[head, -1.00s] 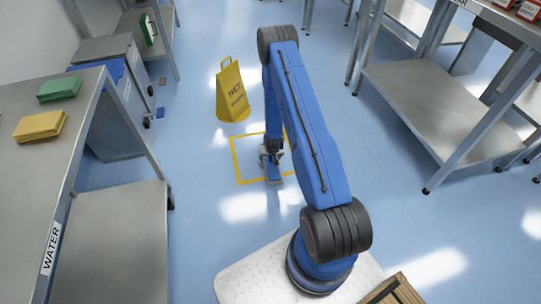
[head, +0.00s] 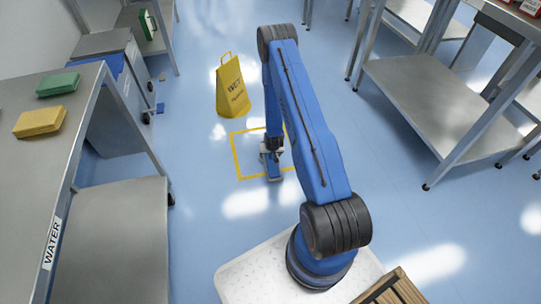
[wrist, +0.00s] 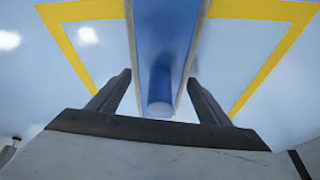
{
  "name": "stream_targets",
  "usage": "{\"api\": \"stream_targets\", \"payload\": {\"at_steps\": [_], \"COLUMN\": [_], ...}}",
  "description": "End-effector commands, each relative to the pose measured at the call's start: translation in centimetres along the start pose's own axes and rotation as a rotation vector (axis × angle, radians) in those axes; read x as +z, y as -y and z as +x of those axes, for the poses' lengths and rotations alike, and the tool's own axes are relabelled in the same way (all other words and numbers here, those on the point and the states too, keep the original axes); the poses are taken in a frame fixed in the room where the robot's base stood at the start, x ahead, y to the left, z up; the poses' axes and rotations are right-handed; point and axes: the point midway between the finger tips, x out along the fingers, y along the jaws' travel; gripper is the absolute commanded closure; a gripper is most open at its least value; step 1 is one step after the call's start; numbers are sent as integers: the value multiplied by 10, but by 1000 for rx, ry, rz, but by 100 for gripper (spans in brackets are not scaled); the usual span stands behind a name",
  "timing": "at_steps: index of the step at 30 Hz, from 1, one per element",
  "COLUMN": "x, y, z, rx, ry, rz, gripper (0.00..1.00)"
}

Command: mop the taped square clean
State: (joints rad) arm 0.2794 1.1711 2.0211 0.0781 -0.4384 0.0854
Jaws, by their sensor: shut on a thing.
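The yellow taped square (head: 236,156) lies on the blue floor ahead of my base, its right side partly hidden by my arm. My gripper (head: 271,154) points down over it. In the wrist view my gripper (wrist: 160,78) has one finger on each side of a blue mop (wrist: 158,90) with a rounded blue handle and is shut on it. The mop's blue head (head: 273,172) is low at the floor near the square's front edge; I cannot tell if it touches.
A yellow wet-floor sign (head: 231,88) stands just behind the square. A steel table (head: 85,115) with a green block (head: 58,84) and a yellow block (head: 39,121) is at left. Steel shelving (head: 430,105) stands at right. Floor (head: 390,215) between is clear.

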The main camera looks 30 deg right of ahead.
Motion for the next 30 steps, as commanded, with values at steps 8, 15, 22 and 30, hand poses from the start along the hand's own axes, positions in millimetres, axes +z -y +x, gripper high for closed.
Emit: {"api": "stream_targets", "payload": {"at_steps": [8,15,22,30], "x": [1,3,5,6], "y": [0,0,0,0], "z": [4,8,11,15], "rx": [0,0,0,0], "ry": [0,0,0,0], "rz": [0,0,0,0], "gripper": [49,49,49,49]}}
